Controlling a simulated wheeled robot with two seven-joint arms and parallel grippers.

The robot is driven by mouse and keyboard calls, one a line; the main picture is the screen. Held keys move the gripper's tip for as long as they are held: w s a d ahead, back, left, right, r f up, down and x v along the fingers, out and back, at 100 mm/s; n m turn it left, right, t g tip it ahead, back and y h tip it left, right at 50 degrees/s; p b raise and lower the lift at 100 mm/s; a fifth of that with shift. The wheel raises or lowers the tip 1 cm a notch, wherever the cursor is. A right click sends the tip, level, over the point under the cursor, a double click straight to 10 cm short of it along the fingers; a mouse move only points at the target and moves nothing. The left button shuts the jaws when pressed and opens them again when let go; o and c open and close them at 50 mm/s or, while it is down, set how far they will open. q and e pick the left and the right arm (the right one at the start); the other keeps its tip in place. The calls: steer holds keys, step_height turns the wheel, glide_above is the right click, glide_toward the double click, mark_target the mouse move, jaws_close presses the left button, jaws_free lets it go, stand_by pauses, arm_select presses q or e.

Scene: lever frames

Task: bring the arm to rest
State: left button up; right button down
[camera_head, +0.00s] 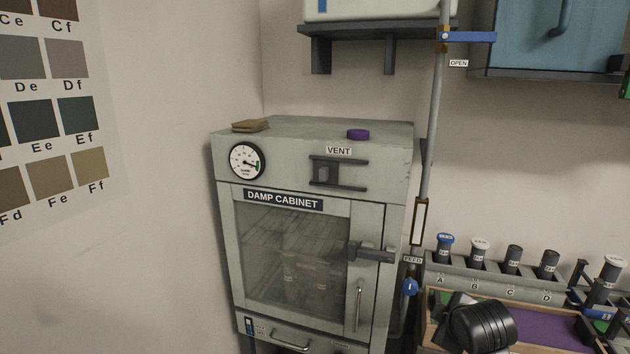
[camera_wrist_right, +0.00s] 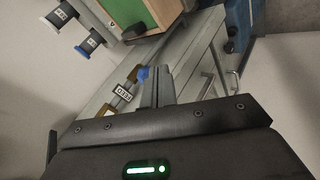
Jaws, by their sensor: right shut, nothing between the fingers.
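My right gripper (camera_wrist_right: 158,88) shows in the wrist view with its two grey fingers together and nothing between them. In the head view a black rounded part of my right arm stands at the lower right; its fingertips cannot be made out there. The fingers appear in front of the grey damp cabinet (camera_head: 228,262), near the blue feed knob (camera_wrist_right: 143,73) and the FEED label (camera_wrist_right: 124,93). I cannot tell whether they touch anything. My left gripper is in neither view.
A vertical pipe (camera_head: 430,130) with a blue lever (camera_head: 468,37) by an OPEN label runs beside the cabinet. A rack (camera_head: 470,269) of several labelled bottles and a wooden tray (camera_head: 545,308) lie at the lower right. A purple disc (camera_head: 358,134) sits on the cabinet.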

steer(key=s+a+f+m+g, duration=0.1)
steer(key=s+f+m+g, duration=0.25)
steer(key=s+f, duration=1.1)
steer(key=s+a+f+m+g+y, duration=0.1)
steer(key=s+f+m, duration=0.2)
steer(key=s, duration=0.7)
steer(key=s+a+f+m+g, duration=0.1)
steer(key=s+a+f+m, duration=0.15)
steer(key=s, duration=0.65)
step_height(320, 180, down, 28)
steer(key=s+g, duration=0.1)
steer(key=s, duration=0.1)
steer(key=s+d+f+g, duration=0.1)
steer(key=s+d+f, duration=0.2)
steer(key=s+f, duration=1.1)
steer(key=shift+s+d, duration=0.4)
steer(key=shift+s, duration=0.5)
steer(key=shift+g, duration=0.25)
